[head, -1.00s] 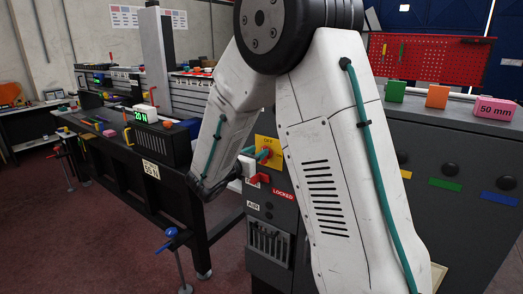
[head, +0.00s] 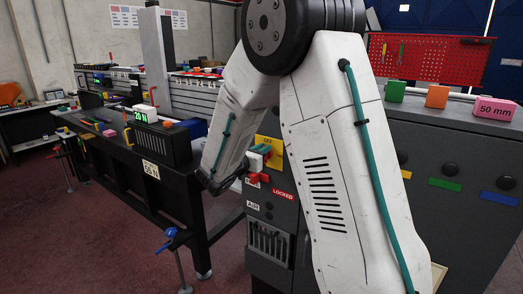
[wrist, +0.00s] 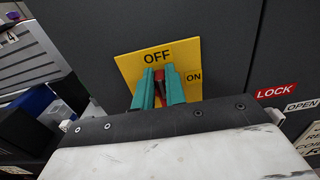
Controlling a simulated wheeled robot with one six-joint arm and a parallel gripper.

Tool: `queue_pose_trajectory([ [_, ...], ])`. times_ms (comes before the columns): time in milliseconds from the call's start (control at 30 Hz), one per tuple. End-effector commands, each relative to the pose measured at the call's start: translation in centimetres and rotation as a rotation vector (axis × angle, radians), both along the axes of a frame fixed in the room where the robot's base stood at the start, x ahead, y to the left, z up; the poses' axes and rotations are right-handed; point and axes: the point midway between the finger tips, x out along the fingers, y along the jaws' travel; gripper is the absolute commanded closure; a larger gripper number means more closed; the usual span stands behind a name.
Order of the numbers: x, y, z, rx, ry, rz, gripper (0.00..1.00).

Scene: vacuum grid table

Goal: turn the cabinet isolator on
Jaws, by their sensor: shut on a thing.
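The cabinet isolator is a yellow plate (wrist: 127,68) marked OFF at the top and ON at the right, with a red handle (wrist: 159,88). In the wrist view the handle is between the two teal fingers of my gripper (wrist: 159,80), which is shut on it. The handle points up towards OFF, as far as it shows; the fingers hide much of it. In the head view my arm partly hides the yellow plate (head: 263,139), and my gripper (head: 262,151) is against its front.
Red LOCK (wrist: 276,91) and white OPEN (wrist: 301,105) labels are right of the isolator in the wrist view. The grey cabinet (head: 440,150) carries coloured blocks on top. A black-framed bench (head: 130,165) stands to the left, with red floor between.

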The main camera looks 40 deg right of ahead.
Motion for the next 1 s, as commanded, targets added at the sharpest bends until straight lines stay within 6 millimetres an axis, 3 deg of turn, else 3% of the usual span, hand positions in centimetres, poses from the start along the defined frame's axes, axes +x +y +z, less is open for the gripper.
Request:
queue_pose_trajectory([
  [367,-0.5,-0.2,-0.1,0.068,-0.183,-0.001,1.00],
  [1000,-1.9,-0.7,-0.9,0.273,-0.748,0.000,1.00],
])
